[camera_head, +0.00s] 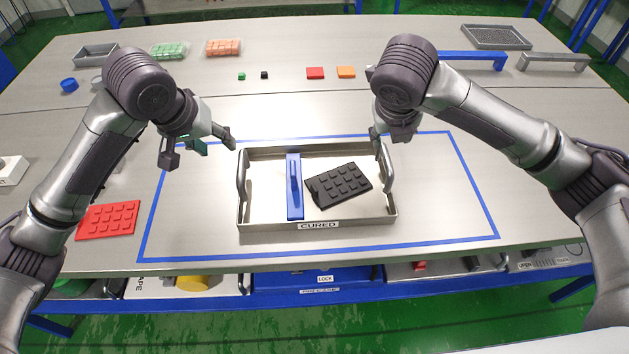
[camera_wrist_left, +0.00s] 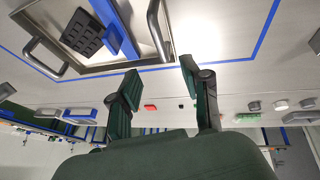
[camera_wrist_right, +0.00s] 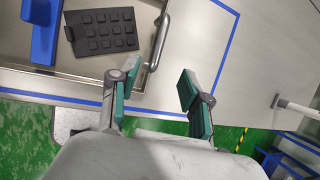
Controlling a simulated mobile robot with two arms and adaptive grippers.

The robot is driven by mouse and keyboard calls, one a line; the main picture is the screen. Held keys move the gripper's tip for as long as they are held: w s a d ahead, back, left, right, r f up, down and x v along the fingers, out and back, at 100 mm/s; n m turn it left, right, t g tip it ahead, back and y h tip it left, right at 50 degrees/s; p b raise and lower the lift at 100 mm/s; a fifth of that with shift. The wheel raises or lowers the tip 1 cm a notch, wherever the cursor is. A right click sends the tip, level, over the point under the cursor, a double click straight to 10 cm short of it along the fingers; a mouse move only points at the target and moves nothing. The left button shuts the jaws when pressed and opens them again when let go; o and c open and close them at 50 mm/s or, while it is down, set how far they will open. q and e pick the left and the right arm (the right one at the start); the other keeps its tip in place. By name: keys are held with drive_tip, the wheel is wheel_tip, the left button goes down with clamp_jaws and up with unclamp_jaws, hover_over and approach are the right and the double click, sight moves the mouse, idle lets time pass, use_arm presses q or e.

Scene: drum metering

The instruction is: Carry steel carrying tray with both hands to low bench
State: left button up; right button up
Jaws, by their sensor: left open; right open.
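The steel carrying tray (camera_head: 270,228) stands on the steel table inside a blue tape outline, with a "CURED" label on its front wall and an upright handle at each end. A blue handled piece (camera_head: 294,190) and a black mould with raised squares (camera_head: 340,185) lie in it. My left gripper (camera_head: 203,150) is open, left of and apart from the tray's left handle (camera_wrist_left: 157,32). My right gripper (camera_head: 388,140) is near the right handle (camera_head: 386,165); in the right wrist view its open fingers (camera_wrist_right: 158,92) are beside the handle, with nothing between them.
A red mould (camera_head: 108,219) lies left of the tape outline. Small coloured blocks, trays of green and orange pieces (camera_head: 222,47), and blue and grey bar stands (camera_head: 470,58) sit farther back. A blue lower shelf with labelled items (camera_head: 318,279) shows under the front edge.

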sight(240, 162)
use_arm(q)
drive_tip(key=x, duration=1.4)
use_arm(e)
drive_tip(key=x, duration=1.3)
drive_tip(key=shift+w+f, duration=0.15)
drive_tip(key=shift+f, duration=0.25)
use_arm(q)
drive_tip(key=shift+c, duration=0.4)
use_arm(e)
drive_tip(key=shift+c, duration=0.4)
use_arm(q)
clamp_jaws()
use_arm(e)
clamp_jaws()
use_arm(q)
drive_tip(key=shift+w+r, duration=0.1)
drive_tip(key=shift+r, duration=0.15)
use_arm(e)
drive_tip(key=shift+w+r, duration=0.15)
drive_tip(key=shift+r, duration=0.05)
